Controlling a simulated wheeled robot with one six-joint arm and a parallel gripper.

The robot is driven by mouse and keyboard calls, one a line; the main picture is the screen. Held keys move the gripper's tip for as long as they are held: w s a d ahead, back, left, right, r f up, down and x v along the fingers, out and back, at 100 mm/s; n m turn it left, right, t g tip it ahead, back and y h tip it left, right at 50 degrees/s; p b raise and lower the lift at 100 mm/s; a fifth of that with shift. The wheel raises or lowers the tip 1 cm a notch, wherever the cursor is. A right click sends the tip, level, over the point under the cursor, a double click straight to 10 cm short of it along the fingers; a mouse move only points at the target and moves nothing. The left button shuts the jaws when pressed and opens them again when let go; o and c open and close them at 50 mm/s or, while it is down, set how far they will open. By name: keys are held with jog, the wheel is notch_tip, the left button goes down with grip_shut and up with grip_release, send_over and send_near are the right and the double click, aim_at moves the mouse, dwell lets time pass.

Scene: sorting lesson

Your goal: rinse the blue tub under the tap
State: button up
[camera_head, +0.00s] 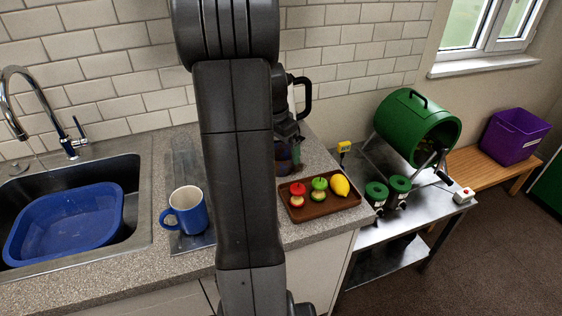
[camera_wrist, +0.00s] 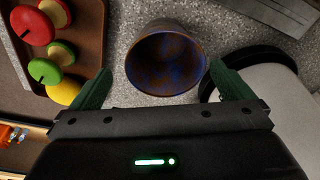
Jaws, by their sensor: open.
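The blue tub (camera_wrist: 166,60) is a small round pot, open at the top, with brown stains over its blue inside. It stands on the worktop between the two green fingers of my gripper (camera_wrist: 158,82), which is open around its near side; I cannot tell whether they touch it. In the head view the tub (camera_head: 284,163) is mostly hidden behind my arm and gripper. The chrome tap (camera_head: 50,108) rises behind the sink (camera_head: 142,200) at far left.
A blue basin (camera_head: 66,222) lies in the sink. A blue mug (camera_head: 188,212) stands on the metal drainer. A brown tray (camera_head: 318,208) with two apple cores and a lemon is close right of the tub. A white, black-handled appliance (camera_wrist: 262,88) stands close by.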

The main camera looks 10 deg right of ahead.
aim_at(282, 158)
jog(key=shift+w+d+f+p, duration=0.1)
jog(key=shift+w+f+p, duration=0.1)
jog(key=shift+f, duration=0.7)
jog(key=shift+w+d+f+p, duration=0.1)
jog(key=shift+w+f+p, duration=0.05)
jog(key=shift+f, duration=0.8)
jog(key=shift+w+f+p, duration=0.15)
jog(key=shift+w+f, duration=0.05)
jog(key=shift+f, duration=0.7)
jog(key=c, duration=1)
jog(key=shift+o, duration=0.2)
jog(key=shift+r, duration=0.1)
